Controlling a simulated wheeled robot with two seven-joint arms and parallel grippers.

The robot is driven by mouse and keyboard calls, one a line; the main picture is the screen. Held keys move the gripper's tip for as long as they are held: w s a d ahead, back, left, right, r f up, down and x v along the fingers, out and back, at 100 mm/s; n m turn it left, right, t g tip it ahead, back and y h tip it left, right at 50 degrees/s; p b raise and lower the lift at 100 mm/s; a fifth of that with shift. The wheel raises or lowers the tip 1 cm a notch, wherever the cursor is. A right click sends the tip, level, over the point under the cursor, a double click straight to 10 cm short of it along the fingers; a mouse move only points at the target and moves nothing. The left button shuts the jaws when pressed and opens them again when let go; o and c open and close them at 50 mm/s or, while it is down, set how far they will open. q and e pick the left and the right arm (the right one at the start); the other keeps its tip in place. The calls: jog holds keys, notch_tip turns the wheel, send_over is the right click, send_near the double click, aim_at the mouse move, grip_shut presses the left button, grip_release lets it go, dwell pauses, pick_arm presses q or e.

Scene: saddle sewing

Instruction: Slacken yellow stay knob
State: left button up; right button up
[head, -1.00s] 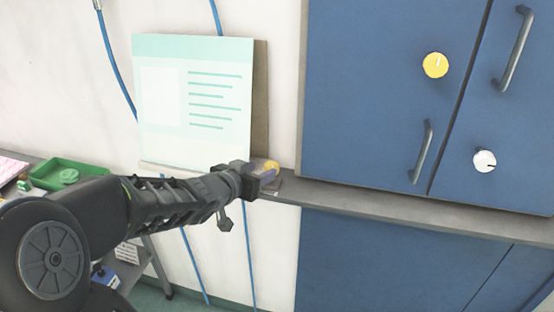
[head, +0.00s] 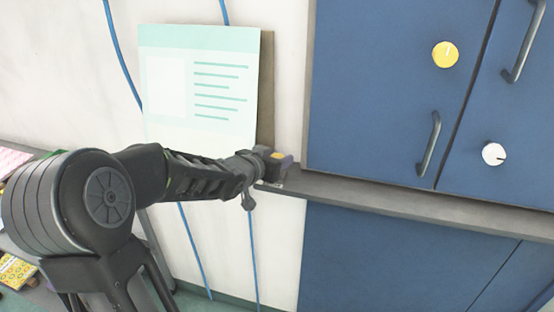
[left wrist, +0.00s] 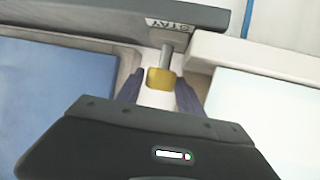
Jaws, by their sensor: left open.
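The yellow stay knob (left wrist: 160,79) sits on a short grey stem in the left wrist view, below a grey ledge edge with a label reading STAY (left wrist: 170,24). My left gripper (left wrist: 158,90) is open, with one dark finger on each side of the knob. Small gaps show between the fingers and the knob, so contact is not visible. In the head view my left gripper (head: 276,161) is at the ledge by the cabinet's left edge, and it mostly hides the stay knob there. My right gripper is not in view.
A blue cabinet (head: 385,100) has another yellow knob (head: 445,55), a white knob (head: 493,154) and bar handles. A grey ledge (head: 400,203) runs below it. A pale green and white board (head: 200,85) stands on the left. Blue cables hang along the wall.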

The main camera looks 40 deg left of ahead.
pick_arm(q)
jog(key=shift+c, duration=0.4)
grip_shut()
jog(key=shift+f+b, duration=0.2)
jog(key=shift+b, duration=0.7)
jog(key=n+g+y+b, duration=0.1)
jog(key=n+y+b, duration=0.3)
jog(key=b, duration=2)
jog(key=shift+f+y+b, duration=0.1)
jog(key=shift+y+b, duration=0.3)
jog(key=shift+n+g+y+b, duration=0.5)
jog(key=shift+n, duration=0.1)
jog(key=shift+r+n+g+y, duration=0.25)
jog(key=shift+n+g+y, duration=0.05)
jog(key=shift+r+n+g+y+p, duration=0.2)
jog(key=shift+n+g+y+p, duration=0.4)
jog(key=shift+n+g+y, duration=0.4)
jog(key=shift+n+y+p, duration=0.3)
jog(key=shift+n+p, duration=0.1)
jog(key=shift+n, duration=0.2)
jog(key=shift+f+g, duration=0.1)
jog(key=shift+g, duration=0.2)
